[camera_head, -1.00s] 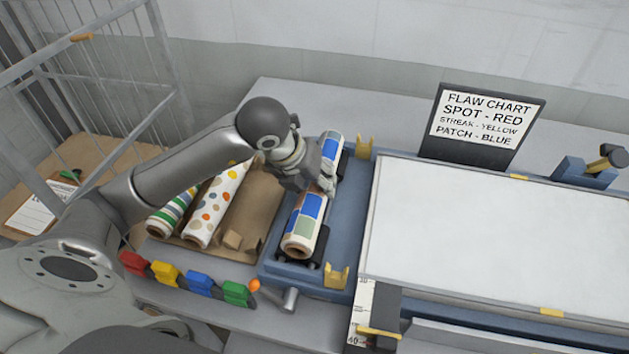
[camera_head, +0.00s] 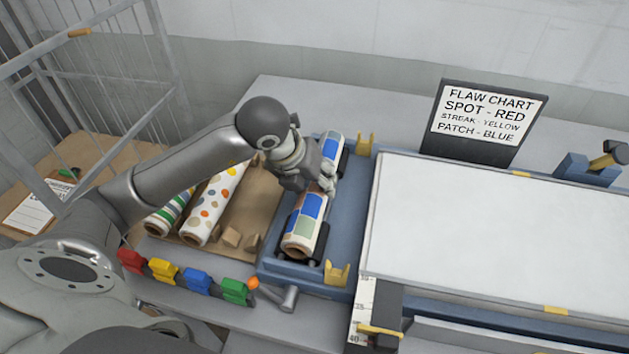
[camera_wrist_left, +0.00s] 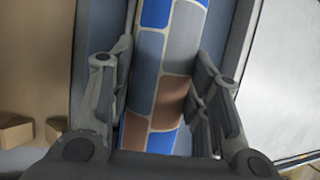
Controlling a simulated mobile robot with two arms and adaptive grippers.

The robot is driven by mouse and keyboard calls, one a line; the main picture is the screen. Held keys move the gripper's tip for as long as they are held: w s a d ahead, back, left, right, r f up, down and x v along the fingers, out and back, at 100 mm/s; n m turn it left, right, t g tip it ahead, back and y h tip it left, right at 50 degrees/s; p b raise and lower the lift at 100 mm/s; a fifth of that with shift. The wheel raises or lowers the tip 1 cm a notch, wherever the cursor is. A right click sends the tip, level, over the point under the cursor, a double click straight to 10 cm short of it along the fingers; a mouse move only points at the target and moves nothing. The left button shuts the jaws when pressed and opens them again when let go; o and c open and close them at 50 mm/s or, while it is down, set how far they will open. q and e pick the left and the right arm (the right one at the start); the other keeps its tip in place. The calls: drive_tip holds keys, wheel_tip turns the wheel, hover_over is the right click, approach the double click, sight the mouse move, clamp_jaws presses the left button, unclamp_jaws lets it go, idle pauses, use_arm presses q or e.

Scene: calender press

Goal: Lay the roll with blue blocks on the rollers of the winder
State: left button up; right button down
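The roll with blue blocks (camera_head: 304,222) has blue, green, brown and grey patches. It lies lengthwise over the black rollers (camera_head: 321,244) of the blue winder (camera_head: 343,225) in the head view. My left gripper (camera_head: 322,180) is around the roll's middle. In the left wrist view its fingers (camera_wrist_left: 165,75) stand on both sides of the roll (camera_wrist_left: 165,60), close against it, and appear shut on it. The gripper hides the middle of the roll in the head view. Contact between roll and rollers is mostly hidden. My right gripper is not in view.
A dotted roll (camera_head: 213,205) and a striped roll (camera_head: 166,218) lie on a brown tray (camera_head: 262,195) to the left. Yellow brackets (camera_head: 337,273) stand on the winder. Coloured clips (camera_head: 197,281) line the front. A white panel (camera_head: 490,230) fills the right. A flaw chart (camera_head: 487,117) stands behind.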

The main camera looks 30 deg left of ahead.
use_arm(q)
drive_tip(key=o, duration=0.4)
drive_tip(key=shift+o, duration=0.2)
drive_tip(key=shift+r, duration=0.1)
drive_tip(key=v, duration=1.2)
